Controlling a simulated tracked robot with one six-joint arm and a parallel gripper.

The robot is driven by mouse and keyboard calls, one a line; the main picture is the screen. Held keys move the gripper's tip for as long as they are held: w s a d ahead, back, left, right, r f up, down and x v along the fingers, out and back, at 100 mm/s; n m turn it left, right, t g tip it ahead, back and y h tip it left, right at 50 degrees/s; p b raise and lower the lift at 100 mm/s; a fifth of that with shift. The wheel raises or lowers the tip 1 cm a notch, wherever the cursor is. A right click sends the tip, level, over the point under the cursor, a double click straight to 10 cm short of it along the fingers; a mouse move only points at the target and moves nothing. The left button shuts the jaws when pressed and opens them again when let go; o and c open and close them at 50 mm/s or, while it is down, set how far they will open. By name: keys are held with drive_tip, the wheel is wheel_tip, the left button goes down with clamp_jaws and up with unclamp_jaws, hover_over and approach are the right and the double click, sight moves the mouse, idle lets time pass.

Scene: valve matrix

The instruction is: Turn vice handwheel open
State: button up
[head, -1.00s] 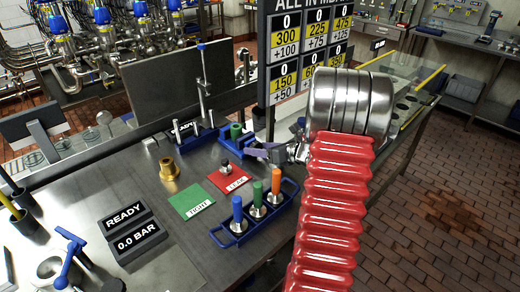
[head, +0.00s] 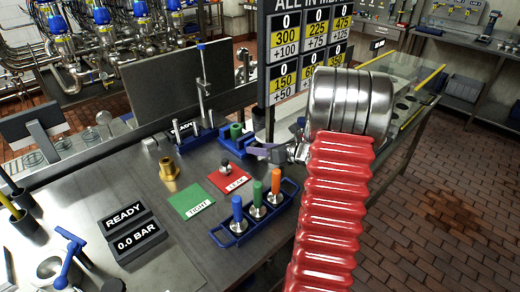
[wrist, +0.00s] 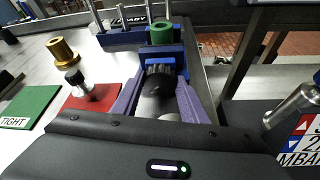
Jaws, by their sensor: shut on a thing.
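The blue vice (head: 228,146) stands near the far edge of the steel bench, with a green ring-shaped piece (head: 236,131) in it. In the wrist view the vice (wrist: 181,52) is straight ahead, and the green piece (wrist: 161,33) shows on top. The black handwheel (wrist: 157,100), with a ribbed rim and rounded front, faces my gripper. My gripper (wrist: 160,78) has its purple fingers on either side of the handwheel and is shut on it. In the head view my gripper (head: 256,151) reaches the vice from the right, and the handwheel is mostly hidden.
A brass fitting (head: 169,168), a green TIGHT mat (head: 190,198) and a red LEAK mat (head: 232,179) lie near the vice. A small knobbed part (head: 226,166) stands on the red mat. A blue rack (head: 240,240) holds blue, green and orange-handled tools. A score board (head: 305,50) stands behind.

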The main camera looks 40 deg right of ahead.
drive_tip(key=n+h, duration=0.1)
drive_tip(key=n, duration=0.1)
drive_tip(key=n+h, duration=0.1)
drive_tip(key=shift+a+n+h, duration=0.25)
drive_tip(key=shift+n+h, duration=0.05)
drive_tip(key=shift+a+n+t+h, duration=0.15)
drive_tip(key=shift+n+h, duration=0.35)
drive_tip(key=shift+n, duration=0.35)
drive_tip(key=shift+a+n+t+h, duration=0.15)
drive_tip(key=shift+n+h, duration=0.35)
drive_tip(key=shift+n, duration=0.35)
drive_tip(key=shift+f, duration=0.1)
drive_tip(key=o, duration=1)
drive_tip(key=shift+d, duration=0.1)
drive_tip(key=shift+o, duration=0.2)
wheel_tip(320, 180, up, 10)
